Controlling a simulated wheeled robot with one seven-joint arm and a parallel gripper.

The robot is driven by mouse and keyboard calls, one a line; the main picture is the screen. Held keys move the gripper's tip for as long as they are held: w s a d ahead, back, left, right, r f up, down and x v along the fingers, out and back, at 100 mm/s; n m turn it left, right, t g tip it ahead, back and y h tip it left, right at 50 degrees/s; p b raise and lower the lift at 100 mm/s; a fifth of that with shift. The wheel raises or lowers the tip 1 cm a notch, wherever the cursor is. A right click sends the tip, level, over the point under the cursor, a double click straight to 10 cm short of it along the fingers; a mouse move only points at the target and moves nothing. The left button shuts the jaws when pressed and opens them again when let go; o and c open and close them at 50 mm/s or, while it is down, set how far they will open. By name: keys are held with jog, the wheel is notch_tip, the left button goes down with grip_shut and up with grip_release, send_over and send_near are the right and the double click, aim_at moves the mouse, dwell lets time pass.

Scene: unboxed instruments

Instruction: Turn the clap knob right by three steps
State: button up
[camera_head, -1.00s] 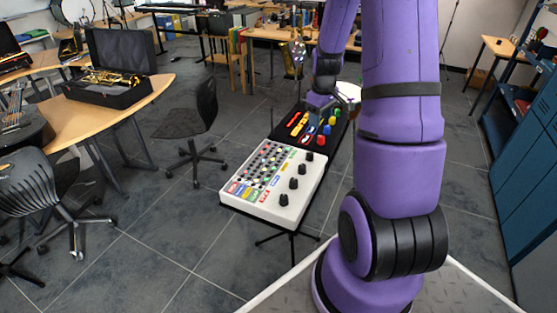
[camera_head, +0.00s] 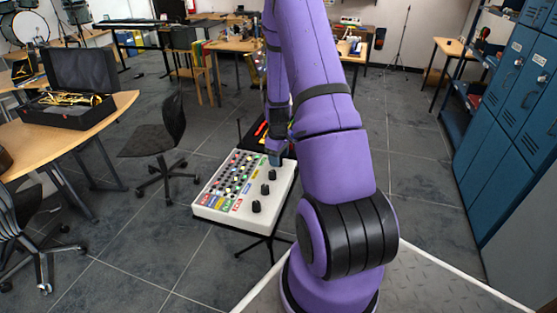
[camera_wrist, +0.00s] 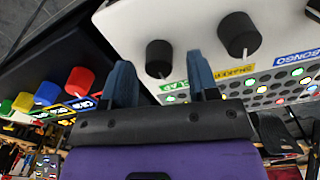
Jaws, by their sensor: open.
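In the wrist view the clap knob (camera_wrist: 159,57) is a black round knob with a white mark, standing on a white panel (camera_wrist: 195,18) beside a green CLAP label (camera_wrist: 182,86). My gripper (camera_wrist: 160,62) is open, its two blue fingers apart. In the picture the clap knob lies between the fingertips; contact cannot be told. In the head view my gripper (camera_head: 276,157) is at the far right corner of the white panel (camera_head: 225,217). The clap knob is hidden there behind the gripper.
A larger-looking black knob (camera_wrist: 238,33) by a yellow SHAKER label stands just right of my right finger. A black box with red (camera_wrist: 80,80), blue, yellow and green knobs adjoins the panel at left. A chair (camera_head: 165,135) stands left of the panel.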

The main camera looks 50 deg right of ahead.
jog(key=shift+f, duration=0.7)
jog(key=shift+c, duration=0.2)
jog(key=c, duration=0.9)
jog(key=shift+m, duration=0.3)
jog(key=m, duration=0.3)
jog(key=shift+m, duration=0.3)
jog(key=m, duration=0.4)
jog(key=shift+d+m, duration=0.1)
jog(key=shift+m, duration=0.2)
jog(key=m, duration=0.4)
jog(key=shift+m, duration=2.5)
